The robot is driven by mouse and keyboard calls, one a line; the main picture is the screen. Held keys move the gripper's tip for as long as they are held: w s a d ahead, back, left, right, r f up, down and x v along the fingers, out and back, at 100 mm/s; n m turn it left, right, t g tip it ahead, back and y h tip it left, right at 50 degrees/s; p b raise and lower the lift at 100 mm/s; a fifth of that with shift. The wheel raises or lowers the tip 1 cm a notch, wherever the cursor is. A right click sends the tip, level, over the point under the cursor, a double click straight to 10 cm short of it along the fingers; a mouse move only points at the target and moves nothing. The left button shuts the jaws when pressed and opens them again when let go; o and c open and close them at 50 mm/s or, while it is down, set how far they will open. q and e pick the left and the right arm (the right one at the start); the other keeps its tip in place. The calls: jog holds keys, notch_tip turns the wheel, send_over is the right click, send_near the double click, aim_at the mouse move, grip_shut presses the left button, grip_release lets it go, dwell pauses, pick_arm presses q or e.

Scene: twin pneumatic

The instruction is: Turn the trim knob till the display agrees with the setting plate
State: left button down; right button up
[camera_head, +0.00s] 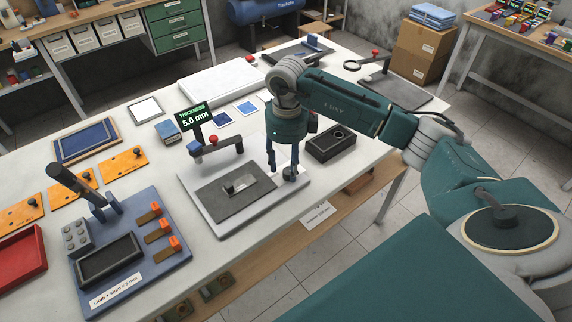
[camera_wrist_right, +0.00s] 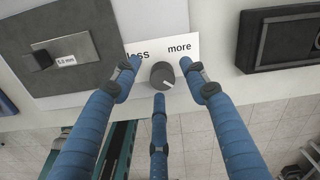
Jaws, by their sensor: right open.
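The green-lit display (camera_head: 195,116) reads "THICKNESS 5.0 mm" on a post behind the gauge. The dark trim knob (camera_wrist_right: 162,75) sits on a white plate lettered "less" and "more"; its pale mark points to the lower right. My right gripper (camera_head: 282,168) points down at the gauge's right end. In the right wrist view its three blue fingers (camera_wrist_right: 160,82) are spread around the knob, open, with no clear contact. A small setting plate (camera_wrist_right: 66,61) beside a dark block seems to read 5.2 mm. My left gripper is out of view.
The gauge has a pale base (camera_head: 225,228) and a grey pad (camera_head: 232,200). A black box (camera_head: 330,146) stands close to the right of my gripper. A blue fixture (camera_head: 150,270) with orange-tipped clamps stands at the left. Papers and a white slab (camera_head: 218,82) lie behind.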

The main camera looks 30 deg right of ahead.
aim_at(286, 169)
notch_tip(286, 169, up, 12)
jog(key=shift+w+f, duration=0.15)
jog(key=shift+f, duration=0.1)
jog(key=shift+a, duration=0.1)
